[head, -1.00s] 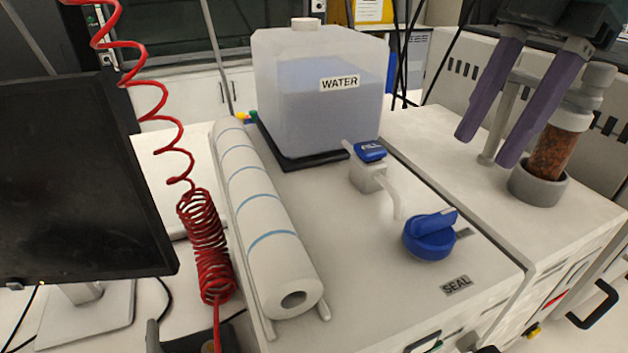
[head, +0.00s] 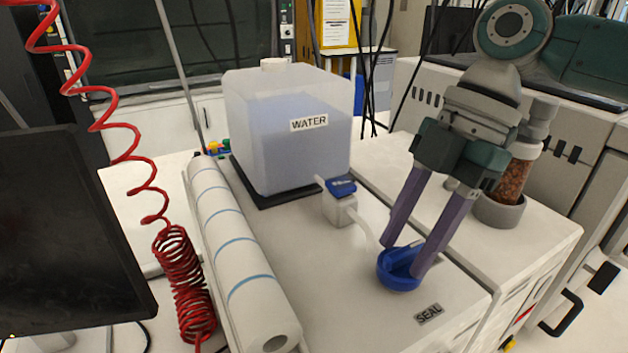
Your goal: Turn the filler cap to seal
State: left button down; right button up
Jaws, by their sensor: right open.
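The blue filler cap (head: 399,281) sits on the white top of the cabinet, behind the label reading SEAL (head: 429,314). My right gripper (head: 402,259) points down at the cap, with its two purple fingers open, one on the left side and one on the right of the cap's raised grip. The fingertips cover part of the cap, and I cannot tell whether they touch it. My left gripper is not in view.
A water tank (head: 290,125) and a blue-handled valve (head: 341,190) stand behind the cap. A paper roll (head: 235,250) lies to the left, beside a red coiled hose (head: 183,285) and a dark monitor (head: 65,230). A brown-filled canister (head: 513,180) stands to the right.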

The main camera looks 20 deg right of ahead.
grip_shut()
dwell(0.6)
